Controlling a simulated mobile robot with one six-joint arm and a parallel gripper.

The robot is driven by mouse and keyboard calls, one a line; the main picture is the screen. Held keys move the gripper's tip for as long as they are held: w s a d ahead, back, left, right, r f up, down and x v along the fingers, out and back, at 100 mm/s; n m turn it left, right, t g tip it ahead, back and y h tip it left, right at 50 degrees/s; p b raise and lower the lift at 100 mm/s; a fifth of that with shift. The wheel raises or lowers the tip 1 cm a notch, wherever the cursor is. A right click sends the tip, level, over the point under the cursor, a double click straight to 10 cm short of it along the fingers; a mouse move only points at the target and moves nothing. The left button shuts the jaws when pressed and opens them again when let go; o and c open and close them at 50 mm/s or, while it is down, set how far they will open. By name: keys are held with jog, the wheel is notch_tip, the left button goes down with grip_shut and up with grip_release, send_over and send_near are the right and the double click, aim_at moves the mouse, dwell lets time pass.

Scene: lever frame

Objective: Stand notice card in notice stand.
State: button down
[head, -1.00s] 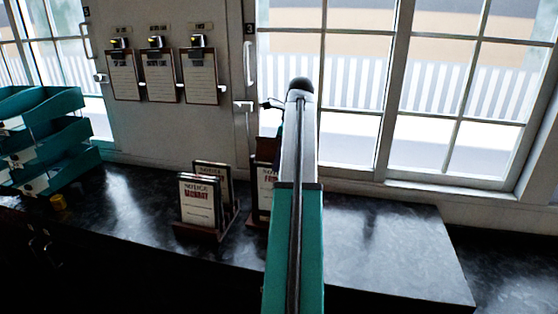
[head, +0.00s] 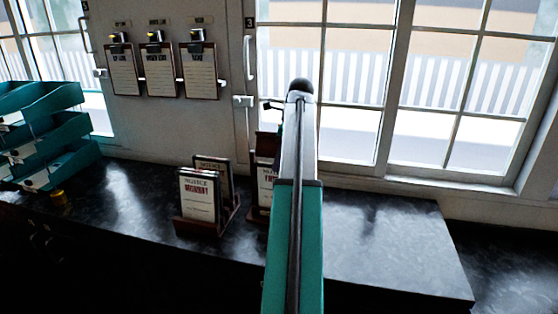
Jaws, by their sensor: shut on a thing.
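A wooden notice stand (head: 197,230) is on the dark counter, left of my arm. It holds a front notice card (head: 198,200) headed NOTICE with a red day word, apparently MONDAY, and another card (head: 228,178) behind it. A second card (head: 265,188) with red lettering stands just right of this, partly hidden by my arm. A plain dark brown panel (head: 267,144) rises above that card; I cannot tell whether it is a card or whether it is held. My gripper's fingers are hidden behind my arm.
Clipboards (head: 160,70) hang on the wall behind. The counter (head: 390,245) is clear right of my arm, up to its right edge. Windows (head: 345,90) are behind.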

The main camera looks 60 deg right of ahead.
jog(key=shift+f, duration=0.45)
jog(key=c, duration=1.7)
grip_release()
jog(key=shift+r, duration=0.15)
jog(key=shift+b+v, duration=1.1)
jog(key=shift+v, duration=1)
jog(key=shift+p+v, duration=0.75)
jog(key=shift+v, duration=0.8)
